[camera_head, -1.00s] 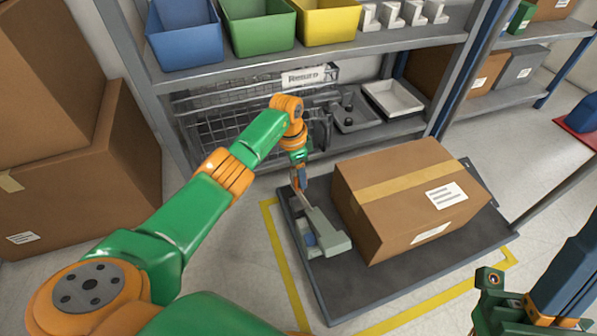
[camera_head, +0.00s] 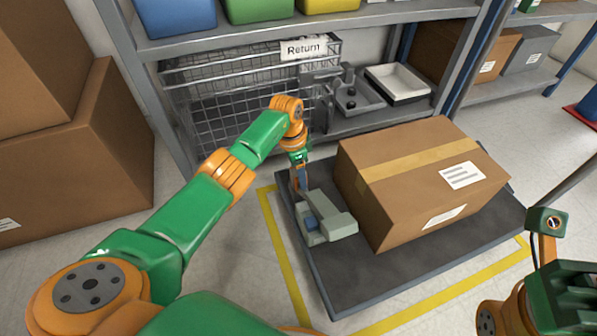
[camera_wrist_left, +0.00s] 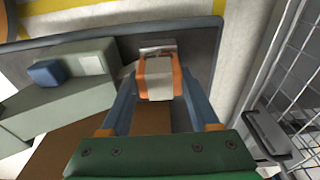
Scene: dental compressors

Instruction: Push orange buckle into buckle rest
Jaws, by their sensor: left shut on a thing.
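The orange buckle (camera_wrist_left: 157,78), with a pale middle, sits between the blue fingers of my left gripper (camera_wrist_left: 158,92) in the left wrist view. My left gripper (camera_head: 299,190) is shut on it, low over the platform's left side. The buckle is hard to make out in the head view. The grey-green buckle rest (camera_head: 338,228) with a blue block on it lies just in front of the gripper. It also shows left of the buckle in the left wrist view (camera_wrist_left: 45,105). My right arm shows at the right edge of the head view; its fingertips cannot be made out.
A taped carton (camera_head: 420,185) stands on the dark platform (camera_head: 385,275), close right of the buckle rest. A wire basket (camera_head: 235,115) marked "Return" is behind, under a shelf (camera_head: 330,30). Large cartons (camera_head: 85,160) stand at the left. Yellow floor lines border the platform.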

